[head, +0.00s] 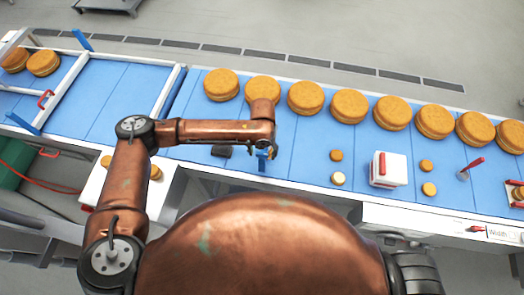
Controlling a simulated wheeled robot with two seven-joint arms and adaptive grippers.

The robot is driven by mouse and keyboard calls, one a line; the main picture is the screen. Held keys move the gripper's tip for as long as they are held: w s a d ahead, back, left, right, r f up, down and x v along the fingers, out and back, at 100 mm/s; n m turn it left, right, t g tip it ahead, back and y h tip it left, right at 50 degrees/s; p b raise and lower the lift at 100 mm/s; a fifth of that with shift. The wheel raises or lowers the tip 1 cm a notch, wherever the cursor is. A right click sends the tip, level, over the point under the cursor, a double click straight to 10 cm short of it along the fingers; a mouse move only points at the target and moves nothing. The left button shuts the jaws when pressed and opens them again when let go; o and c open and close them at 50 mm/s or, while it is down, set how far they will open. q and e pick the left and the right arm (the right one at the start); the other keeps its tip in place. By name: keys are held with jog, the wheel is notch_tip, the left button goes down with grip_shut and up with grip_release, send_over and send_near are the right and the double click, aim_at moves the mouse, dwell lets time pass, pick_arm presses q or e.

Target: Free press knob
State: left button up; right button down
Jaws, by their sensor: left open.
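My left arm reaches in from the left over the blue conveyor belt (312,158). My left gripper (264,152) is at its end, above the belt's near part, and looks open and empty; its fingers are small and partly hidden by the wrist. A small blue upright piece (262,164) stands just below it. I cannot tell for sure which part is the press knob. A red-handled lever (471,167) stands further right. My right gripper is not in view.
A row of large filled rounds (305,98) lies along the belt's far side. Small rounds (336,155) lie near the white block. A dark block (222,151) lies left of the gripper. A red handle (45,99) is on the left rail.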

pick_arm(q)
jog(key=shift+f, duration=0.1)
jog(key=shift+c, duration=0.6)
jog(key=c, duration=1)
jog(key=shift+c, duration=0.2)
